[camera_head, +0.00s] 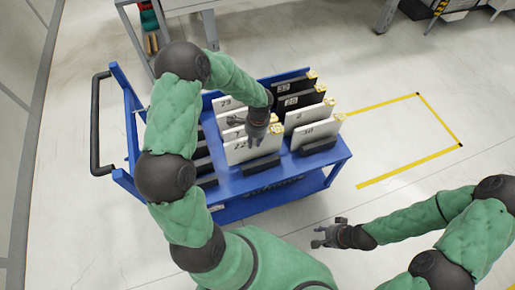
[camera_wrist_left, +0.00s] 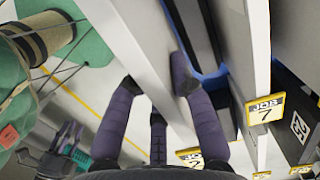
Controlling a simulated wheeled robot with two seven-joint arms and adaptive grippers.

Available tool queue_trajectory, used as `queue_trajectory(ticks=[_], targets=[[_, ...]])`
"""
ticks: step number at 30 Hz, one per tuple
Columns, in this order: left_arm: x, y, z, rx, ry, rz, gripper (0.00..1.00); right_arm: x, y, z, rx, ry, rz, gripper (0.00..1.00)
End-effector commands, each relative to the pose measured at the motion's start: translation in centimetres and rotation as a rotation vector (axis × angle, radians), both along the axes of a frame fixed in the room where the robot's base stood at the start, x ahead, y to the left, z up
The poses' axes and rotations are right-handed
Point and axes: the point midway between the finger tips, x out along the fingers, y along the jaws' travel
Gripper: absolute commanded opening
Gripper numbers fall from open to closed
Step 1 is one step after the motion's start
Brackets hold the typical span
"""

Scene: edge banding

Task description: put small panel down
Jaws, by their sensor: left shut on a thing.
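A white small panel (camera_wrist_left: 135,45) passes between the purple fingers of my left gripper (camera_wrist_left: 155,110) in the left wrist view, and the gripper is shut on it. In the head view, my left gripper (camera_head: 254,138) is at the top edge of the front-left white panel (camera_head: 243,153), which stands upright at the blue cart (camera_head: 235,186). The panel's lower edge is hard to see, so I cannot tell whether it rests in its slot. My right gripper (camera_head: 322,236) is open and empty, in front of the cart above the floor.
More white and dark panels stand in black holders (camera_head: 313,146) on the cart, close beside the held one. A neighbouring panel with a yellow JOB 7 tag (camera_wrist_left: 264,109) is near my left fingers. The floor right of the cart, with yellow tape (camera_head: 410,169), is clear.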

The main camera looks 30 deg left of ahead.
Motion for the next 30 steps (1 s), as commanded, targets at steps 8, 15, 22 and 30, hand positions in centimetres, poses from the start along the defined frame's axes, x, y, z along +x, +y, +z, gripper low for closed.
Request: queue_trajectory(ticks=[8,15,22,30], targets=[[0.9,-0.9,-1.4,0.001,-0.002,0.0,0.0,0.0,0.0,-0.7,0.0,-0.001,0.0,0.4],[1.0,-1.1,-4.6,-0.001,-0.001,0.001,0.0,0.0,0.0,-2.5,0.0,0.0,0.0,0.4],[1.1,-1.1,-4.6,0.001,-0.002,0.001,0.0,0.0,0.0,-2.4,0.0,0.0,0.0,0.4],[1.0,-1.1,-5.0,0.0,0.0,0.001,0.4,0.0,0.0,-2.6,0.0,0.0,0.0,0.4]])
